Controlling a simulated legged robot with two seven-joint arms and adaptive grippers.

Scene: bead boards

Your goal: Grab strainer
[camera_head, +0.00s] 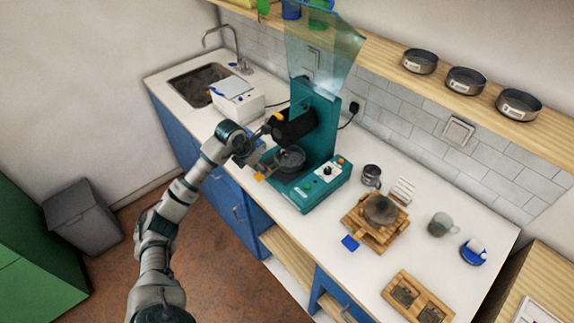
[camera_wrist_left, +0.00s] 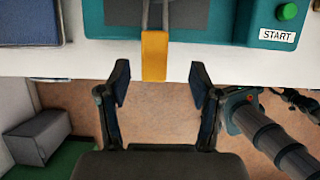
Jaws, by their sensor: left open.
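The strainer (camera_head: 289,158) looks like a dark round pan set in the teal machine, with a yellow-orange handle (camera_head: 260,176) sticking out over the front counter edge. In the left wrist view the yellow handle (camera_wrist_left: 154,58) points toward my palm and lies between the two fingertips in the picture. My left gripper (camera_wrist_left: 160,72) is open, with a finger on each side of the handle and a gap on both sides. I see no contact. In the head view my left wrist is beside the machine's left front, and its fingers are hard to make out.
The teal machine (camera_head: 326,186) has a green START button (camera_wrist_left: 288,12). A white box (camera_head: 238,101) stands left of it. Wooden stands (camera_head: 376,219) and cups are on the counter to the right. Dark round sieves (camera_head: 466,80) sit on the shelf. Open floor lies in front.

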